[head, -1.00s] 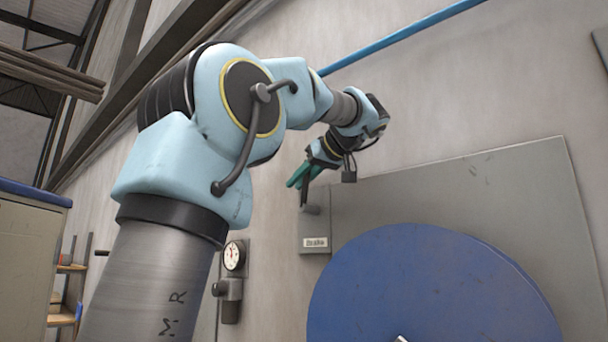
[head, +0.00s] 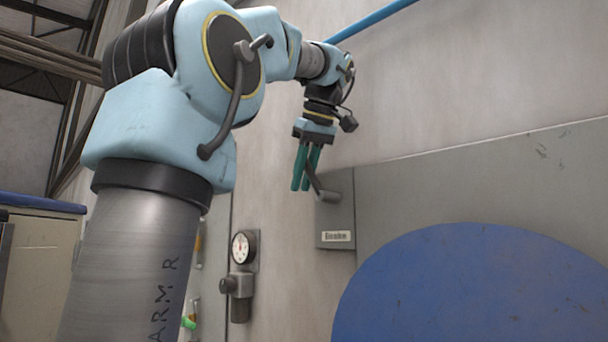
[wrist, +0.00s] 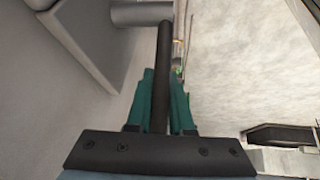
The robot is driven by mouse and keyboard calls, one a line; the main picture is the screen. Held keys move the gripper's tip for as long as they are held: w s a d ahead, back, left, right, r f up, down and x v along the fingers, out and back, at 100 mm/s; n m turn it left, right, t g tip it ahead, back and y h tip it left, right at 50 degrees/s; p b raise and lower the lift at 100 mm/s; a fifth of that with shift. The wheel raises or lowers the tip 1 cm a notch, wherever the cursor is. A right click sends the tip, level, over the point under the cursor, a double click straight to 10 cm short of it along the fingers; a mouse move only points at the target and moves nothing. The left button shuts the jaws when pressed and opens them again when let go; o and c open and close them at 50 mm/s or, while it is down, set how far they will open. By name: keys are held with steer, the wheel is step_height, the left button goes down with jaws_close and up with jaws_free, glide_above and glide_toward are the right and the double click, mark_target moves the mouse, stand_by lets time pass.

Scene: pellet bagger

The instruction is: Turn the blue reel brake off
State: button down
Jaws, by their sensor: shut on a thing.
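The blue reel (head: 470,290) stands upright at the lower right in the head view. The brake is a dark lever (head: 316,182) on a grey round hub (head: 328,197), fixed to a grey box with a small white label (head: 337,237). The lever leans up and left from the hub. My gripper (head: 301,187) points down with its green fingers around the lever. In the wrist view the lever (wrist: 163,60) runs between the two fingers (wrist: 160,85) to the hub (wrist: 142,14). The fingers are shut on it and hide part of it.
A round gauge (head: 241,247) with a grey fitting below it is on the wall left of the box. A large grey panel (head: 400,190) stands behind the reel. A blue pipe (head: 372,20) crosses the wall above. A cabinet (head: 42,265) stands at the far left.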

steer(key=shift+f, duration=0.1)
stand_by(0.3)
steer(key=c, duration=0.8)
jaws_free()
steer(key=shift+w, duration=0.1)
steer(key=p+v, duration=0.2)
steer(key=v, duration=0.8)
steer(key=shift+s+r, duration=0.2)
steer(key=shift+r, duration=0.15)
